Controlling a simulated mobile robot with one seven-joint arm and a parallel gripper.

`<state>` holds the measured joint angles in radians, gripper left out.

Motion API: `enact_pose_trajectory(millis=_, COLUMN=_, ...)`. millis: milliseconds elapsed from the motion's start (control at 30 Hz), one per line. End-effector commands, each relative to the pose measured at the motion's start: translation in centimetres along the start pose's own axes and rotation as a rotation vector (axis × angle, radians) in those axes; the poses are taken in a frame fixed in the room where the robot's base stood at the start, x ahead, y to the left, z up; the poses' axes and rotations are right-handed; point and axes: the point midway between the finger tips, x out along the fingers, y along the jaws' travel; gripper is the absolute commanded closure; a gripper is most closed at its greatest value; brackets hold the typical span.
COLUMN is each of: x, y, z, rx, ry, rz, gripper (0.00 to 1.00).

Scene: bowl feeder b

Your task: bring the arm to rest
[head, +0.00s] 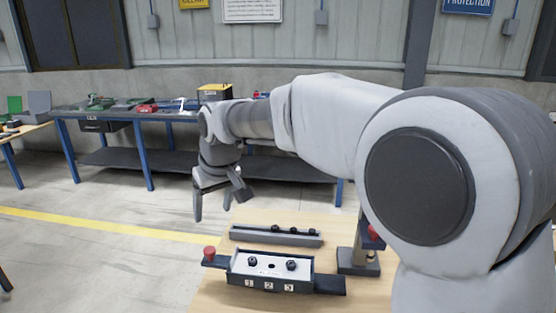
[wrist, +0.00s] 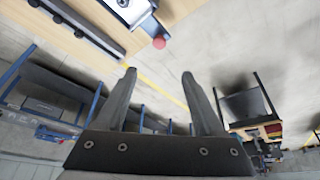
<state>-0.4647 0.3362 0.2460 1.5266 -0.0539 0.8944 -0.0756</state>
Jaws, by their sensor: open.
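My gripper (head: 212,203) hangs from the stretched arm, fingers pointing down, left of and above the wooden table (head: 222,291). Its two fingers stand apart with nothing between them, which also shows in the wrist view (wrist: 158,85). My arm reaches from the right side of the head view across to the left, clear of the things on the table. A white numbered fixture (head: 270,272) with dark parts on top stands on the table, and its red knob (head: 209,253) is at the left end.
A dark rail (head: 276,236) holding several small black parts lies behind the fixture. A small press-like stand (head: 358,258) is at the right, partly behind my arm. A blue-legged workbench (head: 150,160) stands along the wall. Open floor (head: 110,265) lies to the left.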

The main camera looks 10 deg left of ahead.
Motion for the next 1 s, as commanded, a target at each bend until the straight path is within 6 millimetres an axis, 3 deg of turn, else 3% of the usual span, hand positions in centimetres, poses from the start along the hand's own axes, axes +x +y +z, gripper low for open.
enact_pose_trajectory(millis=167, x=-2.8, y=2.6, z=2.3, rx=0.049, ry=0.007, rz=0.044, gripper=0.29)
enact_pose_trajectory(millis=500, x=-9.5, y=8.3, z=11.1, rx=0.214, ry=0.018, rz=0.159, gripper=0.29)
enact_pose_trajectory(millis=700, x=-12.6, y=10.3, z=17.0, rx=0.321, ry=0.028, rz=0.216, gripper=0.29)
enact_pose_trajectory(millis=1000, x=-15.6, y=11.3, z=26.3, rx=0.491, ry=0.050, rz=0.283, gripper=0.29)
